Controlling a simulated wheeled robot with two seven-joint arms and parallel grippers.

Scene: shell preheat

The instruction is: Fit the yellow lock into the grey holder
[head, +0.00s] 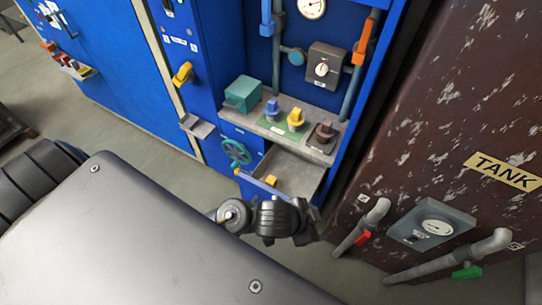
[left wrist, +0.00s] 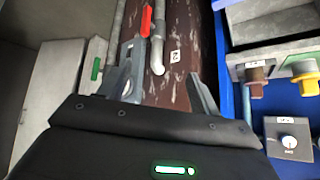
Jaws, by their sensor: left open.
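Several yellow pieces show in the head view, and I cannot tell for sure which is the lock. A yellow handle-shaped piece (head: 182,73) is on the blue cabinet front, with a small grey bracket (head: 197,126), possibly the holder, below it. A small yellow piece (head: 271,180) shows at the open grey drawer, partly above my arm. My left gripper (left wrist: 150,78) is open, with nothing between its fingers in the left wrist view. In the head view its arm is in front of the drawer, and its fingers are not clear. My right gripper is not in view.
A grey shelf (head: 262,132) carries a teal box (head: 243,93) and blue, yellow (head: 296,117) and brown (head: 324,132) knobs. A green handwheel (head: 236,152) sits below. The rusty tank (head: 445,110) with pipes and a gauge panel (head: 432,226) stands at the right.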

